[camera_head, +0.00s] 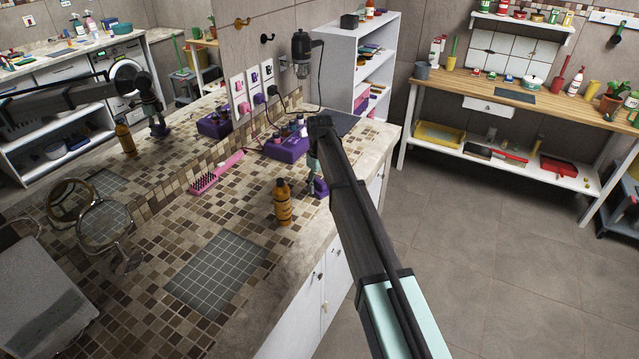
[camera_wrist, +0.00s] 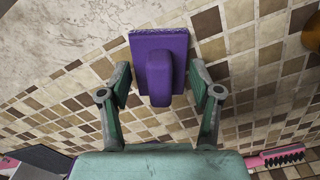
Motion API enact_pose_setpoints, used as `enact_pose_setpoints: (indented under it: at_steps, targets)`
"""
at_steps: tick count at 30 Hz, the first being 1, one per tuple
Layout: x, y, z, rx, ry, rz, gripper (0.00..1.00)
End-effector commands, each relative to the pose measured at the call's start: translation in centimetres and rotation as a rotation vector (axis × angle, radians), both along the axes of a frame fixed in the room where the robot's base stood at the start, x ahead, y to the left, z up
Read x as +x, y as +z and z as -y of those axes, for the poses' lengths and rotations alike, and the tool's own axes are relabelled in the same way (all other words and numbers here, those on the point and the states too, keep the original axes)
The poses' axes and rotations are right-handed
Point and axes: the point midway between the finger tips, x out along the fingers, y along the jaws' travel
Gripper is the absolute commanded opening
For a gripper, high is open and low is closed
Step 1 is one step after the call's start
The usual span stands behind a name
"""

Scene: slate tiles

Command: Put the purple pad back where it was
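The purple pad (camera_wrist: 159,78) is a square plate with a rounded, raised grip on its face. In the wrist view it lies between the two fingers of my gripper (camera_wrist: 160,85). The fingers flank the plate's lower side edges closely, with clear gaps to the raised grip. I cannot tell whether they touch the plate. In the head view the pad (camera_head: 320,187) shows just below my gripper (camera_head: 314,172), near the counter's front edge, partly hidden by my arm. I cannot tell whether it rests on the counter or hangs above it.
An amber bottle (camera_head: 283,203) stands close left of my gripper. A pink brush (camera_head: 215,174) lies farther left, and a purple holder (camera_head: 286,148) with small items stands behind. A grey tiled square (camera_head: 216,279) and a round mirror (camera_head: 103,223) are nearer. Mosaic counter between is mostly clear.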

Motion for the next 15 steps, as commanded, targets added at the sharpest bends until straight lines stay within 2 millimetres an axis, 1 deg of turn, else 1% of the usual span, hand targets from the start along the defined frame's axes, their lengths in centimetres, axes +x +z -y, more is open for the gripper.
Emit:
enact_pose_setpoints:
  at_steps: [10,15]
  targets:
    - [0.0,0.1,0.0,0.0,0.0,0.0,0.81]
    - [0.1,1.1,0.0,0.0,0.0,0.001,0.81]
